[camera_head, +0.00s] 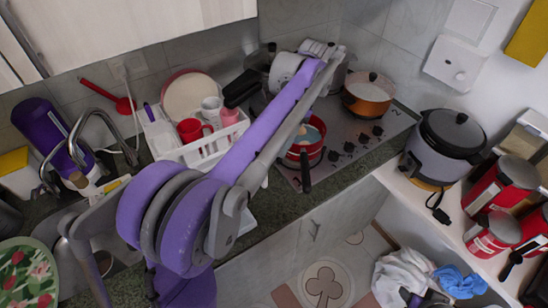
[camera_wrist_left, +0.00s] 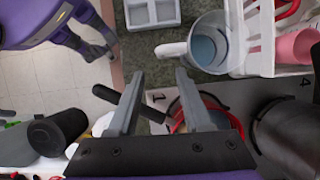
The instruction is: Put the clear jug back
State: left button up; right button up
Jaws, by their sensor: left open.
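The clear jug (camera_wrist_left: 208,48) looks pale and see-through, with a bluish inside. In the left wrist view it stands upright on the counter beside the white rack, its handle (camera_wrist_left: 172,50) pointing left. My left gripper (camera_wrist_left: 156,80) is open with nothing between its fingers. The handle is just past the right fingertip; I cannot tell if they touch. In the head view my left arm crosses the counter and hides most of the gripper and the jug. I see no right gripper.
The white dish rack (camera_head: 205,153) holds a red mug (camera_head: 193,130), other cups and plates. A red pot (camera_head: 305,152) sits on the stove (camera_head: 345,165), below my left gripper. An orange pot (camera_head: 368,98) stands further back. A pale tray (camera_wrist_left: 152,14) lies near the jug.

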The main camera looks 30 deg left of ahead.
pick_arm(q)
jog(key=s+d+f+n+t+h, duration=0.1)
jog(key=s+d+f+n+t, duration=0.2)
jog(key=s+f+t, duration=0.2)
jog(key=s+d+f+n+t+h, duration=0.1)
jog(key=s+d+f+n+t, duration=0.1)
jog(key=s+d+f+t, duration=0.2)
jog(key=s+f+t, duration=0.1)
jog(key=s+f, duration=0.2)
jog(key=s, duration=0.4)
jog(key=shift+d+f+n, duration=0.15)
jog(key=shift+f+n, duration=0.15)
jog(key=shift+n, duration=0.1)
dwell(1.2)
